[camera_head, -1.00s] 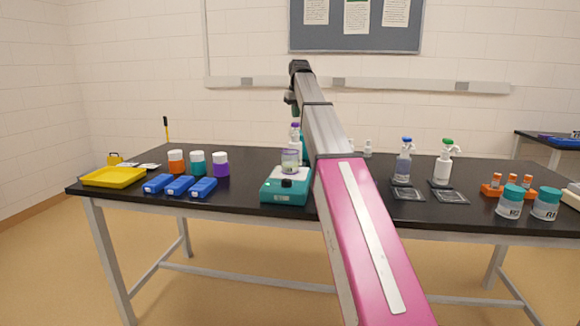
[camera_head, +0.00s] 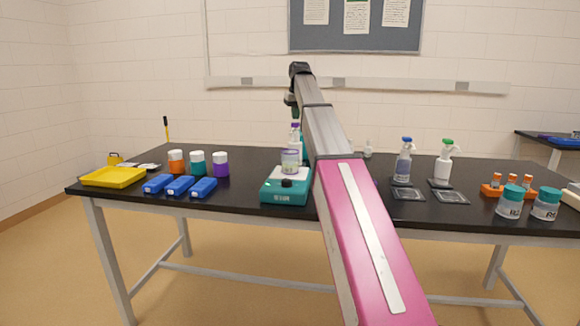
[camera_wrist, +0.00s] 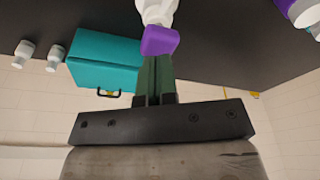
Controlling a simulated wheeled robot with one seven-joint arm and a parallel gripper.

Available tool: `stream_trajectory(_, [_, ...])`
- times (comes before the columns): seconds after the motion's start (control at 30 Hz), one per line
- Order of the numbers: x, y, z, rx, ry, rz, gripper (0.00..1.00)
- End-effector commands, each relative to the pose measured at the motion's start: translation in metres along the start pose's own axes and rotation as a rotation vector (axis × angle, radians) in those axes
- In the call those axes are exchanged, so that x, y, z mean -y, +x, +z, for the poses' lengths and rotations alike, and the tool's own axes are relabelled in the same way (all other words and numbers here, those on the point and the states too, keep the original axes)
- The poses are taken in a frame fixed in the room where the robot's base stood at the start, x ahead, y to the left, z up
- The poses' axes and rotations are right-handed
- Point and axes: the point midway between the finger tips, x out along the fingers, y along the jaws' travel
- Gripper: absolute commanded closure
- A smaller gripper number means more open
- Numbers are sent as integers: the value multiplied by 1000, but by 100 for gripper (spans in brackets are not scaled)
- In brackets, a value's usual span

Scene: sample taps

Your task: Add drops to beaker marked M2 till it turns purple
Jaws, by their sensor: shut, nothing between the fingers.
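A clear beaker (camera_head: 290,161) with a label too small to read stands on a teal stirrer (camera_head: 285,192) near the table's front. I cannot tell the liquid's colour. A dropper-type bottle with a purple top (camera_head: 295,127) shows above and behind the beaker; in the wrist view the purple top (camera_wrist: 160,40) has a white part beyond it. My gripper (camera_wrist: 155,58) is shut and empty, its dark green fingertips right by the purple top; contact cannot be told. In the head view my gripper (camera_head: 293,108) is above the bottle.
A teal case (camera_wrist: 105,62) is near my fingers. To the left are a yellow tray (camera_head: 113,177), blue blocks (camera_head: 179,185) and capped jars (camera_head: 198,163). To the right are pump bottles (camera_head: 403,160), an orange rack (camera_head: 493,190) and teal-lidded jars (camera_head: 510,208).

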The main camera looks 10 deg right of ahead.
Motion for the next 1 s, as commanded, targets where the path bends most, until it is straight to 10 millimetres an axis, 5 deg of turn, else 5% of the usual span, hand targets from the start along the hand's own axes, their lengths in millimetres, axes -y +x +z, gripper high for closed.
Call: stream_trajectory(1.0, [0, 24, 5, 1, 0, 0, 100])
